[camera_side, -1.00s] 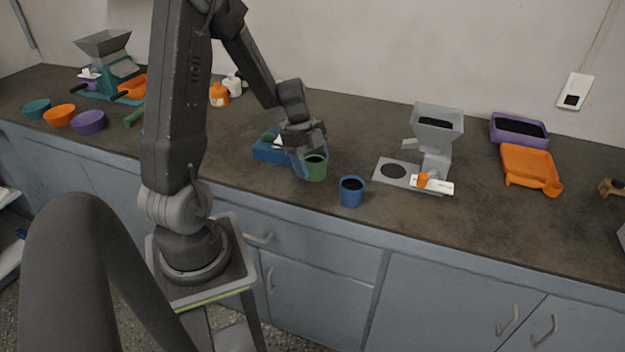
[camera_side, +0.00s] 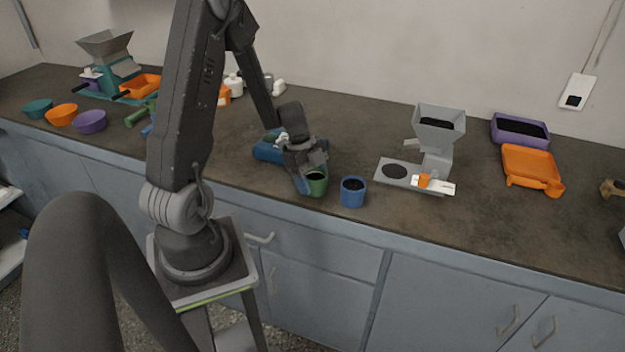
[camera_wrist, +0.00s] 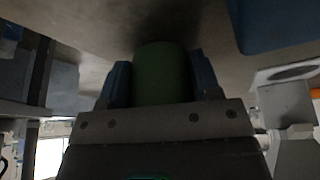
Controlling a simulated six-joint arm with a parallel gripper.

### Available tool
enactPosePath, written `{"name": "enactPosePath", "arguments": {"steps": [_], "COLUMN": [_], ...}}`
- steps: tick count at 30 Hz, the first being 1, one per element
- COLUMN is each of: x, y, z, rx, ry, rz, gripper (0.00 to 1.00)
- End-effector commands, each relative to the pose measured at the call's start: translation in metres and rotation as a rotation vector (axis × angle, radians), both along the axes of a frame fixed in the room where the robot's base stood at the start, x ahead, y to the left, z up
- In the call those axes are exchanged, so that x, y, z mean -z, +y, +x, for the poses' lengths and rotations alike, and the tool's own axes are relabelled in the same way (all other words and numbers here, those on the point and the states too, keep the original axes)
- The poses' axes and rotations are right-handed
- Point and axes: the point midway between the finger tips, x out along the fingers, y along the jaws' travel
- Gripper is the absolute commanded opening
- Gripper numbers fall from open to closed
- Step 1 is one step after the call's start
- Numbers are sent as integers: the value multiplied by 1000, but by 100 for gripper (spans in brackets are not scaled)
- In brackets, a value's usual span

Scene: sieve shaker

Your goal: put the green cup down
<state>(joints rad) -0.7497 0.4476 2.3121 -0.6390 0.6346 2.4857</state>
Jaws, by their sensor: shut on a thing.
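The green cup (camera_side: 317,184) holds dark contents and is close to the counter just left of the blue cup (camera_side: 353,191). Whether its base touches the counter I cannot tell. My gripper (camera_side: 308,180) is shut on the green cup, with a blue finger on each side. In the wrist view the green cup (camera_wrist: 162,72) sits between the two fingers of my gripper (camera_wrist: 161,85). Part of the blue cup (camera_wrist: 262,22) shows at the upper right there. The near fingers and wrist hide part of the green cup.
A blue object (camera_side: 268,150) lies behind my gripper. A grey hopper device (camera_side: 437,140) with a flat plate stands to the right, then a purple tray (camera_side: 519,130) and an orange tray (camera_side: 530,165). Several bowls sit at the far left.

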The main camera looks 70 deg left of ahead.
Motion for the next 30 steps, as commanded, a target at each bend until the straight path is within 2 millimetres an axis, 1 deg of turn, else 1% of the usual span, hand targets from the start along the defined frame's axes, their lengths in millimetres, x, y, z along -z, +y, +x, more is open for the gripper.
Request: {"name": "enactPosePath", "arguments": {"steps": [5,6,13,14,23,26,30], "x": [3,3,3,3,0,-9,-33], "y": [0,0,0,0,0,4,14], "z": [0,0,0,0,0,0,-4], "rx": [0,0,0,0,-1,-3,-3], "ry": [0,-1,-1,-1,-2,-5,-5], "rz": [0,0,0,0,1,2,5], "gripper": [7,60,82,83,83,83,83]}}
